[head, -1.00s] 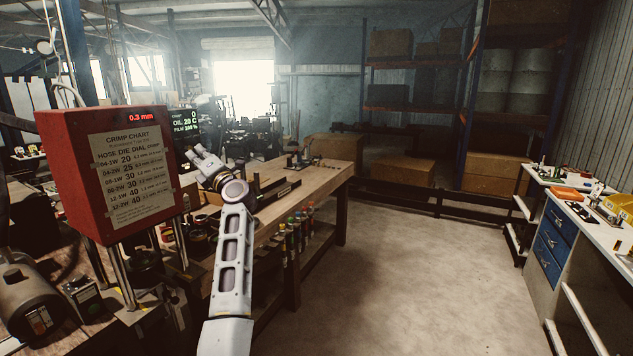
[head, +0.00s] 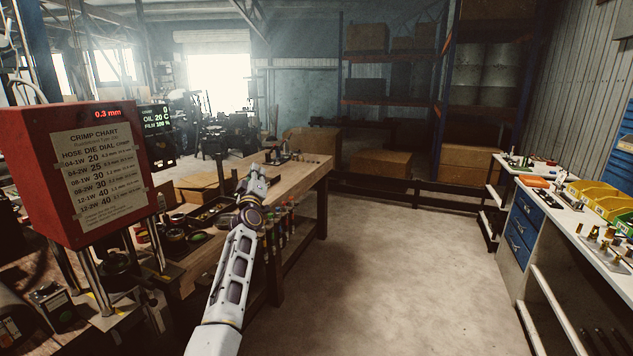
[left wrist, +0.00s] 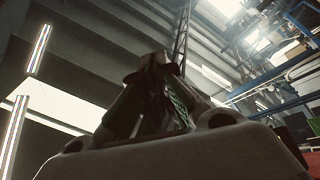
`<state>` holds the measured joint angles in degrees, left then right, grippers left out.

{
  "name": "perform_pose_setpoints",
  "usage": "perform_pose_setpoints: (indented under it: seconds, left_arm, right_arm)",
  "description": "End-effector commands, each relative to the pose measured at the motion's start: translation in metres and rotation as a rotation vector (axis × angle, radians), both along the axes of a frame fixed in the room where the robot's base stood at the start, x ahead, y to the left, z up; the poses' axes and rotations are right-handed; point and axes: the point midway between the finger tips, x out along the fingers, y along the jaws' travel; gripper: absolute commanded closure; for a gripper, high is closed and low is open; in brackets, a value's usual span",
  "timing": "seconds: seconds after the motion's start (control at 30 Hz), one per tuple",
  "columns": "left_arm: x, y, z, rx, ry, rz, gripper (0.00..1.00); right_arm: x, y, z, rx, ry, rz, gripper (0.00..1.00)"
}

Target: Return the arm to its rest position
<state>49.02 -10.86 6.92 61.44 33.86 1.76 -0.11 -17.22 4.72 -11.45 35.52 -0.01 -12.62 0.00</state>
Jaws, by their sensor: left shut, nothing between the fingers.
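My left gripper (head: 257,174) is in the middle of the head view, at the end of the white arm that comes up from the bottom. It is shut with nothing held, and points up and away from me, in front of the wooden workbench (head: 305,174). In the left wrist view the fingers (left wrist: 165,85) are dark and come together, facing up toward the ceiling and lights. My right gripper shows in neither view.
A red crimper box with a crimp chart (head: 98,170) stands close at the left. A white bench with blue drawers (head: 520,240) and yellow bins (head: 592,196) is at the right. Shelving with boxes (head: 390,100) stands at the back. The floor (head: 400,270) between the benches is clear.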

Motion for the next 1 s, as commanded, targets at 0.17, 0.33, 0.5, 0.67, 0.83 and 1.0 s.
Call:
perform_pose_setpoints:
  seconds: [0.17, 0.33, 0.5, 0.67, 0.83, 1.0]
  left_arm:
    - [0.010, -0.023, -0.082, 0.160, 0.148, -0.032, 1.00]
    - [0.009, -0.035, -0.160, 0.287, 0.275, -0.058, 1.00]
    - [-0.001, -0.043, -0.238, 0.398, 0.395, -0.085, 1.00]
    - [-0.018, -0.045, -0.310, 0.491, 0.502, -0.109, 1.00]
    - [-0.042, -0.044, -0.384, 0.579, 0.608, -0.138, 1.00]
    - [-0.074, -0.040, -0.457, 0.659, 0.710, -0.168, 1.00]
  right_arm:
    - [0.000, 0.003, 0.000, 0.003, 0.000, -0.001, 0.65]
    - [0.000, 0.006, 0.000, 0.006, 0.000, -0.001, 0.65]
    - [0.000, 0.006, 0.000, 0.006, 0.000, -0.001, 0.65]
    - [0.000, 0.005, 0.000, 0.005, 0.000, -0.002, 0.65]
    - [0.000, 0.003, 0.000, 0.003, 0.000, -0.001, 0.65]
    - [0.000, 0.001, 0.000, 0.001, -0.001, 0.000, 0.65]
